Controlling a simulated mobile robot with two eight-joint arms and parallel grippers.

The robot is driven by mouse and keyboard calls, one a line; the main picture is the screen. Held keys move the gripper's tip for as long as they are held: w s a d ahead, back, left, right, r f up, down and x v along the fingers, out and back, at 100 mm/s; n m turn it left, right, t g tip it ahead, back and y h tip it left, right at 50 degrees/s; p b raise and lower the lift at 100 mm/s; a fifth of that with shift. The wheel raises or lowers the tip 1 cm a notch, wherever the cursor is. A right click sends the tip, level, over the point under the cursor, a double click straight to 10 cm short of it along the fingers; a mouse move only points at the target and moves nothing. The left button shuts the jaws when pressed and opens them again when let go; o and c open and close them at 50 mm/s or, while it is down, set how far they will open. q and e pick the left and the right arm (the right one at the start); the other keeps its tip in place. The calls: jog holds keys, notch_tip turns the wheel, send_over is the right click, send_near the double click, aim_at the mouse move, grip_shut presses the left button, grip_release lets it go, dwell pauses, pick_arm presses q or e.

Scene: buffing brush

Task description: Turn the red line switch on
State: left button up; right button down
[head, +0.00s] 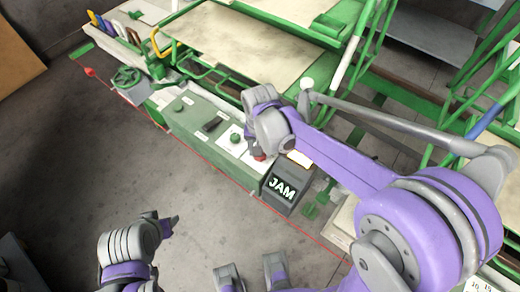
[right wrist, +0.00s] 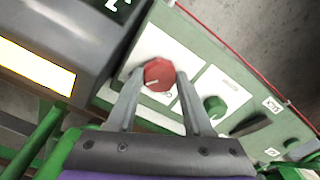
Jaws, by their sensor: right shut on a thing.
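The red switch (right wrist: 158,75) is an eight-sided red knob with a short white mark, on a white plate of the green control panel (right wrist: 240,72). In the right wrist view it sits between the fingertips of my right gripper (right wrist: 160,82), which is shut on it. In the head view my right gripper (head: 257,148) is at the panel's near-right end, and only a bit of the red switch (head: 259,157) shows beneath it. My left gripper (head: 163,221) is at the lower left in the head view, away from the panel and above the floor; its opening is unclear.
A green knob (right wrist: 214,106) and a dark lever (right wrist: 250,125) are beside the red switch. A dark box marked JAM (head: 284,187) adjoins the panel. A thin red line (head: 200,156) runs along the panel's front. Open floor (head: 95,165) lies at the left.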

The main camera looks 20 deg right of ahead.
jog(key=shift+m, duration=0.8)
jog(key=shift+c, duration=1.5)
grip_release()
notch_tip(320, 180, up, 11)
jog(key=p, duration=0.1)
jog(key=shift+f, duration=0.1)
